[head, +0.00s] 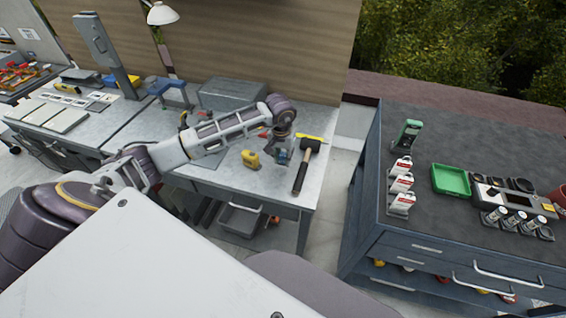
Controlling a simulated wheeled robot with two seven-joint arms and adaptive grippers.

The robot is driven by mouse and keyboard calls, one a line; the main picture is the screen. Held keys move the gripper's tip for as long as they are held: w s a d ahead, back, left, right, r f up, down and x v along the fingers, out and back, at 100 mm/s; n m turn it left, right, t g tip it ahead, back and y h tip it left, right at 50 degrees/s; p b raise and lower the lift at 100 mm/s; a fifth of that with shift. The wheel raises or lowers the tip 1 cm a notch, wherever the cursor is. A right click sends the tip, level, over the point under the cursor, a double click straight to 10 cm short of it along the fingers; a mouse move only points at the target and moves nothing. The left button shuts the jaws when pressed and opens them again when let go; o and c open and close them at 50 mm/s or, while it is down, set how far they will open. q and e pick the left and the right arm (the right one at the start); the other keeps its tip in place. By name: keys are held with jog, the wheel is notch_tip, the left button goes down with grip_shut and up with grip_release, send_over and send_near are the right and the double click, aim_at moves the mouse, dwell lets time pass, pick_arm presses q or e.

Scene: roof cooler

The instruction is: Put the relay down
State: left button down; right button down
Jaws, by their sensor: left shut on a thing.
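My left arm reaches in from the left over the grey metal workbench (225,183). My left gripper (281,158) points down near the bench's right end and is shut on a small blue thing (282,157), which seems to be the relay. The fingers hide most of it, and I cannot tell whether it touches the bench top. A yellow tape measure (251,159) lies just left of the gripper, and a black-headed hammer (303,167) lies just right of it. My right gripper is not in view.
A gap of floor (328,215) separates the bench from a dark cabinet (430,232) on the right. On the cabinet are a green tray (450,181), several white-and-red containers (401,183) and a green-and-grey device (408,135). A grey case (232,94) stands at the bench's back.

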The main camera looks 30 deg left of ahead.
aim_at(283, 161)
pick_arm(q)
jog(key=shift+f+p, duration=0.3)
jog(key=shift+f, duration=1.45)
jog(key=shift+f, duration=0.15)
jog(key=c, duration=1.2)
grip_release()
jog(key=shift+o, duration=0.2)
jog(key=shift+r, duration=0.4)
notch_tip(283, 161, up, 11)
jog(key=s+b, duration=0.1)
jog(key=shift+s+d+r, duration=0.15)
jog(key=shift+s+r, duration=0.05)
jog(key=shift+o, duration=0.3)
